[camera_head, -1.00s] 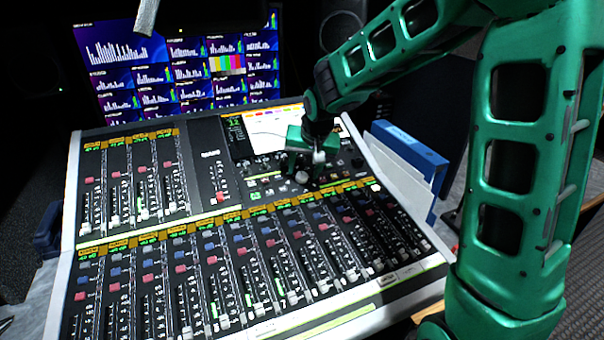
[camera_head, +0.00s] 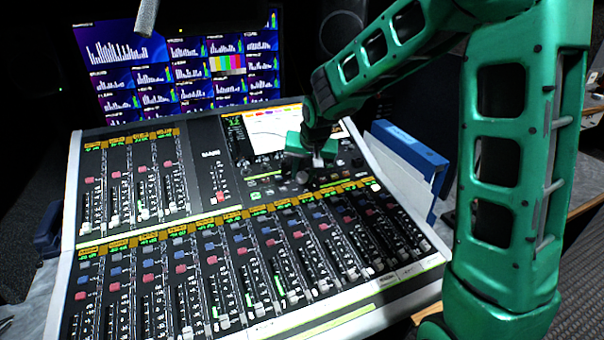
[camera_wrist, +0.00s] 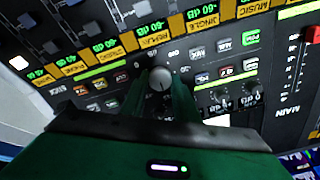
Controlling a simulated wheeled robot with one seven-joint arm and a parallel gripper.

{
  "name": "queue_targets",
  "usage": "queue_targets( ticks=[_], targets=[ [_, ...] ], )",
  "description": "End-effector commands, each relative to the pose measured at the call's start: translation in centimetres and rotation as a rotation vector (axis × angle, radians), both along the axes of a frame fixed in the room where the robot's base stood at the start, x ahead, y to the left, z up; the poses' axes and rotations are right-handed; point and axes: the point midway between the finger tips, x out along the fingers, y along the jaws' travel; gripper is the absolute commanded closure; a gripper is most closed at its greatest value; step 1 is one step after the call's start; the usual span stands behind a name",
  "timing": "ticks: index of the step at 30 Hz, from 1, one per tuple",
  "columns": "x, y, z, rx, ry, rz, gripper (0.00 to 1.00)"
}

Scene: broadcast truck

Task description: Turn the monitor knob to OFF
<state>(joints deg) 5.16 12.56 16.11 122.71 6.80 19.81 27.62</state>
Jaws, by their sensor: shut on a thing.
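The mixing console (camera_head: 75,200) stands on the desk with faders, small buttons and knobs. My gripper (camera_head: 303,172) is down at its upper right panel, below the built-in screen. In the wrist view a round grey knob (camera_wrist: 160,78) stands between the green fingers of my gripper (camera_wrist: 160,90), which are shut on it. A small pale mark shows on its cap. Its label is not readable, so I cannot tell which setting it points to. In the head view the fingers largely hide this knob.
The console screen (camera_head: 268,135) is just behind my gripper. Small knobs (camera_wrist: 222,100) and lit buttons sit close beside the held knob. A blue binder (camera_head: 405,150) stands right of the console. A large monitor (camera_head: 180,65) is behind.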

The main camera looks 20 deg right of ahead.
Motion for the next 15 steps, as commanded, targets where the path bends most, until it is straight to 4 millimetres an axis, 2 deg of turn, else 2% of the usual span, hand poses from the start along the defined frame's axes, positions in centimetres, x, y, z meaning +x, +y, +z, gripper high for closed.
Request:
queue_targets(
  ticks=[8, 15],
  targets=[
    [0.01, 0.06, 0.05, -0.045, -0.005, 0.11, 0.95],
    [0.02, 0.12, 0.08, -0.124, -0.012, 0.299, 0.95]
  ],
)
